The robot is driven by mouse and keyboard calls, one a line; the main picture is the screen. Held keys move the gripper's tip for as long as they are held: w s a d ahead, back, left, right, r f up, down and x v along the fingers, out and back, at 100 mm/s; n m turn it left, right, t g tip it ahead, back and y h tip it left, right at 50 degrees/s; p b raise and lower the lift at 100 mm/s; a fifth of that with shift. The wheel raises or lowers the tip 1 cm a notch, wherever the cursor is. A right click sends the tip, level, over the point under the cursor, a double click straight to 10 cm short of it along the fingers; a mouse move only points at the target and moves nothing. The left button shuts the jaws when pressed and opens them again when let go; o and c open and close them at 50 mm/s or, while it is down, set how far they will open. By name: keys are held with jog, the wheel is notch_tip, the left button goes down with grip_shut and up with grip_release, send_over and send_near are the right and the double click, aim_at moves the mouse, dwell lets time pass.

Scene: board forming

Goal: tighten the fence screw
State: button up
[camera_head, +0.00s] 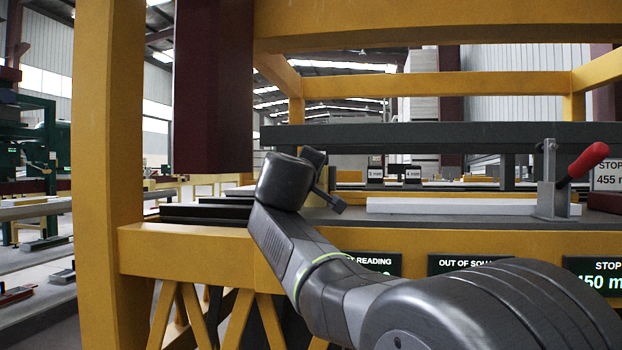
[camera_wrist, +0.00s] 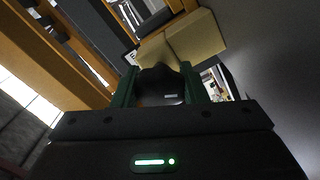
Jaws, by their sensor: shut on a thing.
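In the wrist view my gripper (camera_wrist: 160,80) has two green fingers, one on each side of a dark, lobed knob (camera_wrist: 160,92). The fingers are shut on this knob, which looks like the head of the fence screw. Its shank and what it threads into are hidden. In the head view my arm reaches to the dark bench top at the left end of a pale bar (camera_head: 440,206). The fingers and the knob cannot be made out there.
A red-handled clamp (camera_head: 580,165) stands at the bar's right end. A dark beam (camera_head: 430,136) runs above the bench. A yellow post (camera_head: 105,150) and a maroon column (camera_head: 213,90) stand left. Tan blocks (camera_wrist: 195,36) lie beyond the knob. A front panel reads "OUT OF SQU…" (camera_head: 470,264).

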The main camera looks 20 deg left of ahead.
jog(key=shift+f, duration=0.25)
jog(key=o, duration=1)
jog(key=shift+r, duration=0.15)
jog(key=shift+s, duration=0.15)
jog(key=shift+p+v, duration=0.85)
jog(key=shift+v, duration=5.95)
jog(key=shift+d, duration=0.1)
